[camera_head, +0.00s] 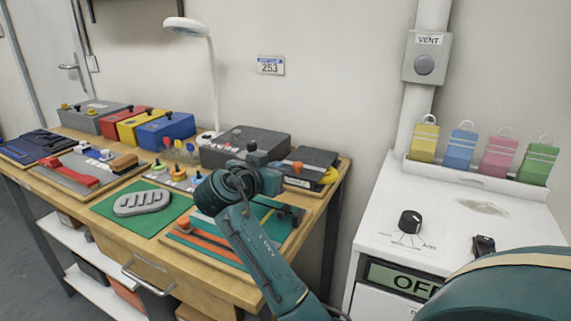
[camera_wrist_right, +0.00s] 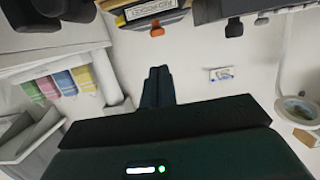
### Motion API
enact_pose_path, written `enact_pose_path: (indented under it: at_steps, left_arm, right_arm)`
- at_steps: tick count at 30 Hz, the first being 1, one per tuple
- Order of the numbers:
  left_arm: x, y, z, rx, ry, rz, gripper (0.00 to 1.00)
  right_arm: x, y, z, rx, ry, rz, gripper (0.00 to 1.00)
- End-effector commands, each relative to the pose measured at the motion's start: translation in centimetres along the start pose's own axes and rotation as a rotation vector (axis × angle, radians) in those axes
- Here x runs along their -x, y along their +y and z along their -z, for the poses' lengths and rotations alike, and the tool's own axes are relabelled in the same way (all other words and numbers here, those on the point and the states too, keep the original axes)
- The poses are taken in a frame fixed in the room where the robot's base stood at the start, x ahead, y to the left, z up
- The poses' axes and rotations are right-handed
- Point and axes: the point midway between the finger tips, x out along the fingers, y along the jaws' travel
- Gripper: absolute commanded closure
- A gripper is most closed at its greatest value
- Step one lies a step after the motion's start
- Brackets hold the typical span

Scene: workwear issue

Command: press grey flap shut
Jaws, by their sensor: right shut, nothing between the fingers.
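No part is plainly marked as the grey flap. A dark grey box (camera_head: 222,152) with a black knob stands at the table's back, its top looking closed; its dark body also shows inverted in the right wrist view (camera_wrist_right: 262,7). A lighter grey box (camera_head: 88,121) stands at the far left end. I cannot tell which one carries the flap. My right gripper (camera_head: 257,158) is in front of the dark grey box, pointing toward the wall. Its fingers (camera_wrist_right: 159,72) are together and empty in the wrist view. Contact with the box is not visible. My left gripper is out of view.
Red (camera_head: 121,123), yellow (camera_head: 139,126) and blue (camera_head: 165,131) boxes stand left of the dark grey box. A labelled box with an orange knob (camera_head: 297,167) is right of my gripper. A lamp (camera_head: 210,80) rises behind. A white cabinet (camera_head: 400,195) stands right.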

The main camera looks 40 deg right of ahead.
Motion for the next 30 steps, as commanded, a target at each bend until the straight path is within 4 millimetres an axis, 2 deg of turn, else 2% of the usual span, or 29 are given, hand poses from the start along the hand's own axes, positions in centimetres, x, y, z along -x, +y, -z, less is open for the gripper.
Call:
enact_pose_path:
  at_steps: [3,7,24,27,30]
  left_arm:
    - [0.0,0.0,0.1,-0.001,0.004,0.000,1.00]
    - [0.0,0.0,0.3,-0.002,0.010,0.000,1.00]
    - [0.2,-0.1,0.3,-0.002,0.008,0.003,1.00]
    - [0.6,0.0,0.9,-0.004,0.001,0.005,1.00]
    - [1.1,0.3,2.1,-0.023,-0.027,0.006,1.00]
  right_arm:
    - [1.7,0.0,-0.1,0.001,-0.001,0.001,1.00]
    - [2.5,0.0,-0.1,0.001,0.000,0.000,1.00]
    - [2.6,0.0,0.0,0.001,0.000,-0.001,1.00]
    - [2.9,0.0,1.0,0.001,0.001,-0.001,1.00]
    - [3.5,0.0,3.5,0.000,0.001,-0.001,1.00]
